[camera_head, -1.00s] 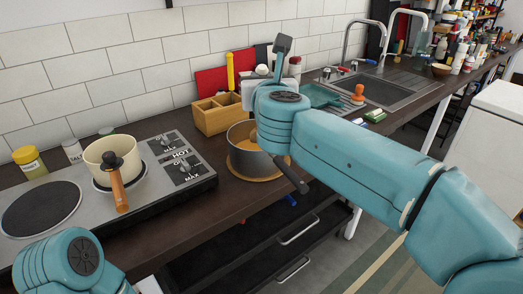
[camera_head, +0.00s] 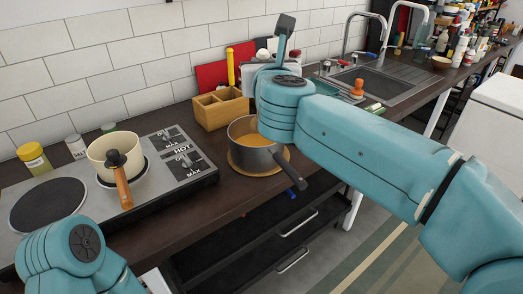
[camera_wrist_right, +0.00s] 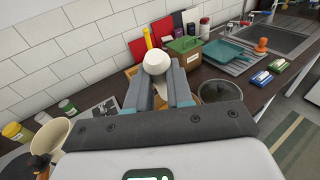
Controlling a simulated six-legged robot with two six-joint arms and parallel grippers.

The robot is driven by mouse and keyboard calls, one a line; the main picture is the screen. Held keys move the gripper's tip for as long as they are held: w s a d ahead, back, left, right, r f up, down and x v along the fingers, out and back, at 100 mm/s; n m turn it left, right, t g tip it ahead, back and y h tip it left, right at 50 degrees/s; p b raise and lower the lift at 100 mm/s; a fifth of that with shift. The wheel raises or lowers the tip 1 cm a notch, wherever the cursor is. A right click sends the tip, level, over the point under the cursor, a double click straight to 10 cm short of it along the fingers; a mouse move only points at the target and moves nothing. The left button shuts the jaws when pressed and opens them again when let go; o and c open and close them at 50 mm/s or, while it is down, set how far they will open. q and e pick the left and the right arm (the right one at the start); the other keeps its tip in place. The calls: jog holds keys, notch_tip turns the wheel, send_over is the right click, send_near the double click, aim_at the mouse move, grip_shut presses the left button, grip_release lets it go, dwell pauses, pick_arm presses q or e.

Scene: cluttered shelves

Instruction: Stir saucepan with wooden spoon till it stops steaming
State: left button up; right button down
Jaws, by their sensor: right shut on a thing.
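The dark saucepan (camera_head: 243,128) with orange-brown contents stands on a round wooden trivet (camera_head: 236,163), its handle pointing toward the front right. No steam is visible. My right gripper (camera_wrist_right: 160,80) is shut on a pale, round-headed utensil (camera_wrist_right: 157,62), apart from the pan; I cannot tell whether this is the wooden spoon.
A cream pot (camera_head: 108,150) with a wooden handle stands on the stove (camera_head: 185,185). A wooden organizer (camera_head: 215,112) is behind the saucepan. A green-lidded box (camera_wrist_right: 184,46), teal rack (camera_wrist_right: 226,55) and sink (camera_head: 382,84) lie to the right. Yellow-lidded jar (camera_head: 33,158) is at left.

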jog(key=shift+r, duration=0.1)
notch_tip(320, 180, up, 5)
jog(key=p, duration=0.4)
jog(key=shift+p, duration=0.4)
